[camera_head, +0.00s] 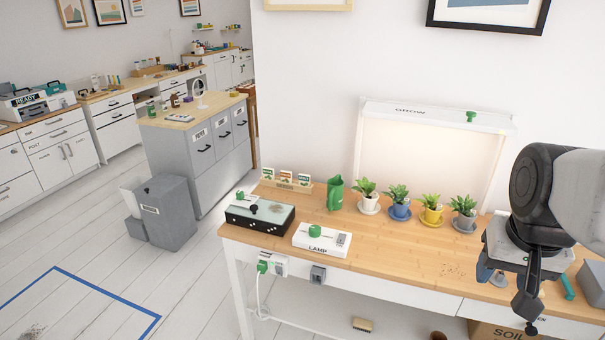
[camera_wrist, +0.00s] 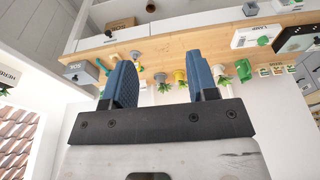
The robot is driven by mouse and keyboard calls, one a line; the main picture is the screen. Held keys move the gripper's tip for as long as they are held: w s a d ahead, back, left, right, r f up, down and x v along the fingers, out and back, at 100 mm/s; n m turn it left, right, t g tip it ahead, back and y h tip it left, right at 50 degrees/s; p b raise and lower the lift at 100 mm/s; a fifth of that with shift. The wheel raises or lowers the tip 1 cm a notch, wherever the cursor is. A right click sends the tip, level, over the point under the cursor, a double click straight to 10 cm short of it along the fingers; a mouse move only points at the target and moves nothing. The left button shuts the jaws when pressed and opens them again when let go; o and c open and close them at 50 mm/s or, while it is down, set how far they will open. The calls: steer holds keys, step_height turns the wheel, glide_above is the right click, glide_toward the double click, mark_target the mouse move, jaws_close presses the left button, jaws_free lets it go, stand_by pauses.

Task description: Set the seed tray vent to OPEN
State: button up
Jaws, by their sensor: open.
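The seed tray (camera_head: 259,219) is a dark box with a pale, clear-looking top on the left end of the desk. A green knob (camera_head: 240,196) on a white plate sits at its back left, and a small black knob (camera_head: 254,209) shows near its middle. The vent's setting is too small to read. In the wrist view, part of the tray (camera_wrist: 294,41) shows upside down at the upper right edge. My gripper (camera_head: 527,306) is at the desk's right end, far from the tray. In the wrist view its blue fingers (camera_wrist: 161,82) are apart with nothing gripped between them.
A white LAMP box (camera_head: 322,241) with a green knob stands just right of the tray. Seed packets (camera_head: 286,179), a green watering can (camera_head: 335,194) and several potted plants (camera_head: 400,203) line the desk behind. A GROW light panel (camera_head: 437,112) stands at the back.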

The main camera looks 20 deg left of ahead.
steer(key=w+a+r, duration=0.2)
steer(key=w+a, duration=0.1)
steer(key=w, duration=0.3)
steer(key=w+a+r, duration=0.2)
steer(key=w+a, duration=0.1)
steer(key=w, duration=0.2)
steer(key=w+a+f+g, duration=0.1)
steer(key=w+a+f, duration=0.1)
steer(key=w+a, duration=2.15)
steer(key=g, duration=0.1)
glide_above(239, 192)
steer(key=f, duration=2.4)
steer(key=shift+w+d, duration=0.15)
steer(key=shift+d, duration=0.2)
steer(key=shift+a+f, duration=0.25)
steer(key=shift+a, duration=0.05)
steer(key=shift+f, duration=0.1)
